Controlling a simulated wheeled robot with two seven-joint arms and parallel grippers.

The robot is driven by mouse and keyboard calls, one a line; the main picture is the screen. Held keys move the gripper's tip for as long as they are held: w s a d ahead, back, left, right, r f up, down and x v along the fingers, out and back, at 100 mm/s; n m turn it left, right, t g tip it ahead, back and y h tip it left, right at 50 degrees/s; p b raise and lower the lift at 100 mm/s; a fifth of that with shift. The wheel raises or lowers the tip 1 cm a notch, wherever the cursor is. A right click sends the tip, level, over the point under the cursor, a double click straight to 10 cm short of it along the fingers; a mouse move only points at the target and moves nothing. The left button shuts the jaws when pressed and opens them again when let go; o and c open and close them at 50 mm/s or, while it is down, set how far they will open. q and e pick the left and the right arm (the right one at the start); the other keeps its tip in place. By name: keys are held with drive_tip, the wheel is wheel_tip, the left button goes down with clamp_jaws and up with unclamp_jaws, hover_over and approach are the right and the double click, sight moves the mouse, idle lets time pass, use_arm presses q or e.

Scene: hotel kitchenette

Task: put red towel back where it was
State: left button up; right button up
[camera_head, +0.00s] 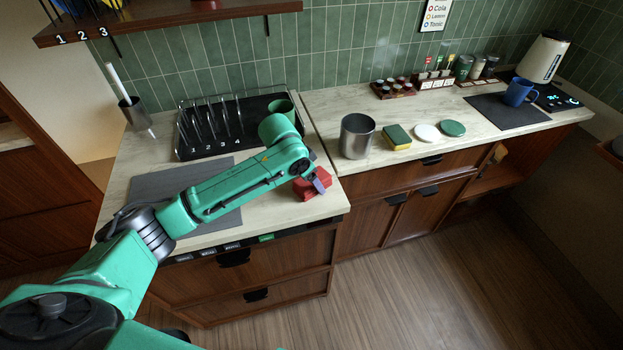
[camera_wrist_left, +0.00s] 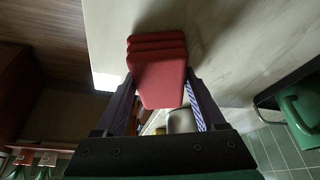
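The red towel (camera_head: 313,186) is a folded, layered block over the left counter, near its right front corner. It also shows in the left wrist view (camera_wrist_left: 160,78), between the two fingers. My left gripper (camera_head: 318,181) reaches across the counter from the left. Its fingers in the wrist view (camera_wrist_left: 161,82) meet both sides of the towel, so it looks shut on it. Whether the towel touches the counter is hard to tell. My arm hides part of the counter. My right gripper is in neither view.
A black rack (camera_head: 187,148) numbered 1 to 4 stands behind my arm, with a green mug (camera_head: 278,128). A metal canister (camera_head: 356,136), sponge (camera_head: 397,137) and two round pieces stand right. A grey mat (camera_head: 152,184) lies left. Small labels and a green piece (camera_head: 266,238) line the counter front.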

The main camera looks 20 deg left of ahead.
use_arm(q)
drive_tip(key=o, duration=0.4)
drive_tip(key=shift+r, duration=0.15)
drive_tip(key=b+v, duration=0.1)
drive_tip(key=v, duration=1)
drive_tip(key=shift+s+a+r, duration=0.1)
drive_tip(key=shift+s+r, duration=0.1)
drive_tip(key=shift+r, duration=0.15)
